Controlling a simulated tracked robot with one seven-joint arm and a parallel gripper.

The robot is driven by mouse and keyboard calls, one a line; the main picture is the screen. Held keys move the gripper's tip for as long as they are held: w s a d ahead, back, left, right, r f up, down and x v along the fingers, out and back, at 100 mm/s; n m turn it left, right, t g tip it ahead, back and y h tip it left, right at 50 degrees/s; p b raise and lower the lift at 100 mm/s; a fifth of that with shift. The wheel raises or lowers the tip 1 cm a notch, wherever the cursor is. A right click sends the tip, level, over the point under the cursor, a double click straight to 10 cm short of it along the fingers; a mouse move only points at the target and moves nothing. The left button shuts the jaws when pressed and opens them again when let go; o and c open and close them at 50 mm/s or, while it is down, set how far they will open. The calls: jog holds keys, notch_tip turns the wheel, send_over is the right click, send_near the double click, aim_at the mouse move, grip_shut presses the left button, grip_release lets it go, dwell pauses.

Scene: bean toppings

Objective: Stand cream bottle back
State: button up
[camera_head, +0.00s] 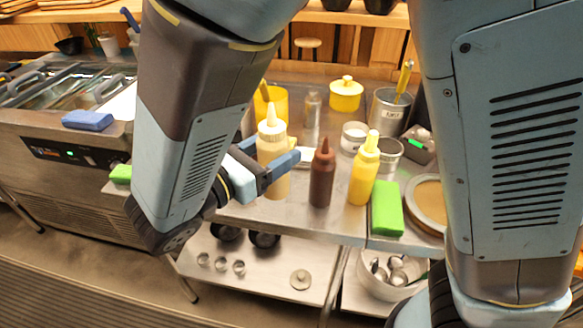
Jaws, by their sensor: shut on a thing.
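The cream bottle (273,146) is a pale cream squeeze bottle with a pointed nozzle, near the left end of the steel table. It is upright. My gripper (279,164) is shut on it, with blue fingers around its body from the left. I cannot tell whether its base touches the table. A brown squeeze bottle (322,176) and a yellow squeeze bottle (364,172) stand just to its right, apart from it. My arm covers part of the view left of the bottle.
Behind stand a yellow pot (345,94), a metal canister (388,112) and a clear shaker (313,110). A green sponge (387,208) lies at the right front of the steel table (300,215). A counter unit with a blue sponge (87,120) is at the left.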

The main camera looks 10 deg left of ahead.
jog(key=w+f, duration=1.2)
jog(key=shift+d, duration=0.15)
jog(key=shift+f, duration=0.1)
jog(key=o, duration=0.7)
jog(key=v, duration=1.2)
